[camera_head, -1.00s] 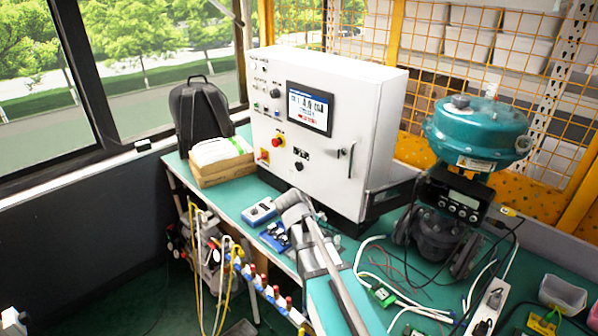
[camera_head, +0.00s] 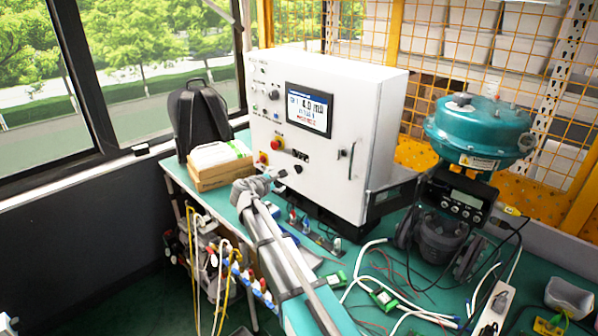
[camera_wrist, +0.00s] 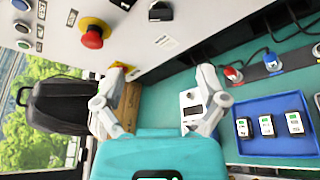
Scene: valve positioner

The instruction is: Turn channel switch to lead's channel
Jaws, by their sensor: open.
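My gripper (camera_head: 279,178) is near the cabinet's lower front, apart from the knob. In the wrist view my gripper (camera_wrist: 165,73) is open and empty, the knob beyond its fingertips. Plugged leads, red (camera_wrist: 232,74) and blue (camera_wrist: 272,62), lie by the cabinet base; their channel is unreadable.
A red emergency stop (camera_wrist: 93,36) and a red-yellow switch (camera_head: 263,157) sit left of the knob. A blue tray (camera_wrist: 260,145) holds several small modules. A white meter (camera_wrist: 191,105) lies between my fingers' lines. The valve (camera_head: 478,130) stands right, with loose cables around.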

